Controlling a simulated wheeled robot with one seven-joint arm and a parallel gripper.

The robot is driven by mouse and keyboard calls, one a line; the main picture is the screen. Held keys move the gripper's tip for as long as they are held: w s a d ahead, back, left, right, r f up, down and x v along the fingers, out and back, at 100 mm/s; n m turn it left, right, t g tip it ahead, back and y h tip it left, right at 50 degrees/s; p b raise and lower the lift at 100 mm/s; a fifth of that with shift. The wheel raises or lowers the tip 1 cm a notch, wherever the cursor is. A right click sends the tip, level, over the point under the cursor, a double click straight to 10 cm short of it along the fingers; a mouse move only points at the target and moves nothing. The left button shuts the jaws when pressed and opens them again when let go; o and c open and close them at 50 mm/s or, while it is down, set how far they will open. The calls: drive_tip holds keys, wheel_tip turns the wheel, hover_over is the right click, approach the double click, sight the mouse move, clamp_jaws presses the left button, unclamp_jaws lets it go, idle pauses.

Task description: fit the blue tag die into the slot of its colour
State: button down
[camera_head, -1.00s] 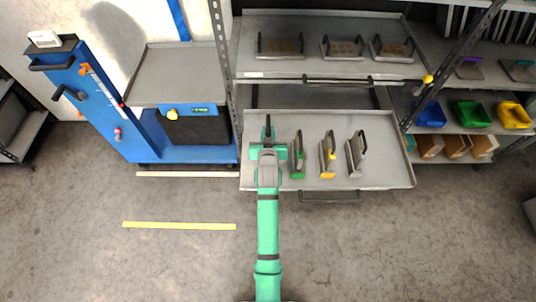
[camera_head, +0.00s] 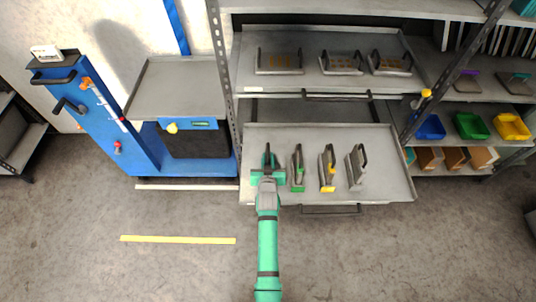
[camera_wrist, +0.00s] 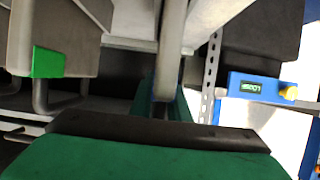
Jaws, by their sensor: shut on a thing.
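My gripper (camera_head: 268,172) is shut on a grey die at the left end of the pull-out tray (camera_head: 228,0). In the wrist view its upright grey bar (camera_wrist: 171,50) rises beyond the jaws (camera_wrist: 160,130), with a narrow blue strip (camera_wrist: 183,107) at its foot that may be the blue tag. My gripper hides most of this die in the head view, and I cannot tell whether it touches the tray. To its right stand a green-tag die (camera_head: 297,168), a yellow-tag die (camera_head: 327,168) and a grey die (camera_head: 356,167) whose tag I cannot see.
Three handled grey holders (camera_head: 279,62) stand on the upper shelf (camera_head: 305,40); no slot colour is readable. Blue (camera_head: 431,127), green (camera_head: 471,125) and yellow (camera_head: 513,127) bins stand at right. A grey bench top (camera_head: 175,85) is at left. The floor in front is clear.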

drive_tip(key=shift+w, duration=0.1)
idle(0.3)
drive_tip(key=c, duration=2)
unclamp_jaws()
drive_tip(key=shift+f, duration=0.3)
drive_tip(key=shift+c, duration=0.2)
drive_tip(key=o, duration=0.4)
drive_tip(key=shift+c, duration=0.2)
drive_tip(key=shift+r, duration=0.15)
